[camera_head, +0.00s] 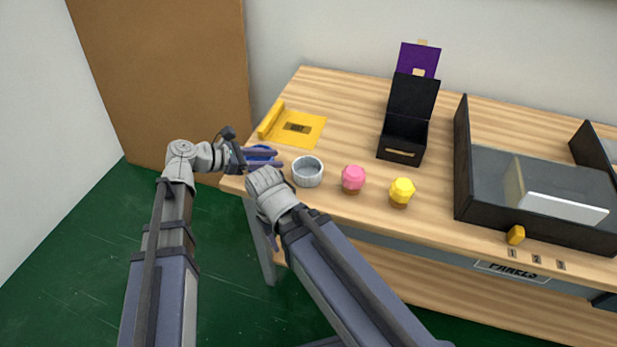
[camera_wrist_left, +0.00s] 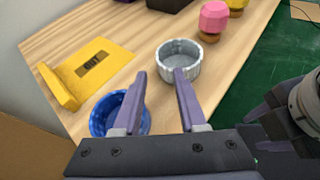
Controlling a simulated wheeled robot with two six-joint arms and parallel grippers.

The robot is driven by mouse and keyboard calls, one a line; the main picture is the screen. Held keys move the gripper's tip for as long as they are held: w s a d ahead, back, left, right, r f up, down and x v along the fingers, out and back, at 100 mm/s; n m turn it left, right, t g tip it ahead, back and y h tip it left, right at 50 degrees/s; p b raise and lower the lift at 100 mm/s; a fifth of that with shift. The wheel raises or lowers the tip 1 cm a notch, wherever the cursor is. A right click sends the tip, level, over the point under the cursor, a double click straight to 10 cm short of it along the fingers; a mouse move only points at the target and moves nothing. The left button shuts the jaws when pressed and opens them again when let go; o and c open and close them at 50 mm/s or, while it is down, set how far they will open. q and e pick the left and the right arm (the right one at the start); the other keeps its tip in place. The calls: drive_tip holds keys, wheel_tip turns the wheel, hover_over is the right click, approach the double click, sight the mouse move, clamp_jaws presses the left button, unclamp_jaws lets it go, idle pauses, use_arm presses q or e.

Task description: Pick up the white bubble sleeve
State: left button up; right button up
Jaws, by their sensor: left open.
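The white bubble sleeve (camera_head: 307,172) is a round, open-topped, ribbed pale cup. It stands upright near the table's front left edge. In the left wrist view the sleeve (camera_wrist_left: 180,57) is just beyond my fingertips. My left gripper (camera_head: 280,158) is open, with its fingers pointing at the sleeve from the left and nothing between them. It also shows in the left wrist view (camera_wrist_left: 160,74). A blue sleeve (camera_wrist_left: 104,116) lies beside and partly under the left finger. My right arm crosses in front of the table edge, and its jaws cannot be made out.
A yellow panel (camera_head: 303,129) lies behind. A pink-topped bottle (camera_head: 353,178) and a yellow-topped bottle (camera_head: 402,190) stand right of the sleeve. An open black box (camera_head: 405,135) is behind them. A dark tray (camera_head: 459,160) is at right. The table middle is partly clear.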

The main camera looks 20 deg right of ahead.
sight(307, 172)
use_arm(q)
drive_tip(key=shift+w+a+r+n+h, duration=0.15)
drive_tip(key=shift+w+r+n+h, duration=0.15)
drive_tip(key=shift+n, duration=0.2)
drive_tip(key=shift+b+x, duration=0.6)
drive_tip(key=shift+x, duration=0.8)
drive_tip(key=shift+f, duration=0.35)
drive_tip(key=b+x, duration=0.2)
drive_tip(key=x, duration=0.3)
drive_tip(key=shift+a+f+b, duration=0.1)
drive_tip(key=shift+f+b, duration=0.05)
drive_tip(key=shift+b, duration=0.15)
drive_tip(key=shift+s, duration=0.1)
clamp_jaws()
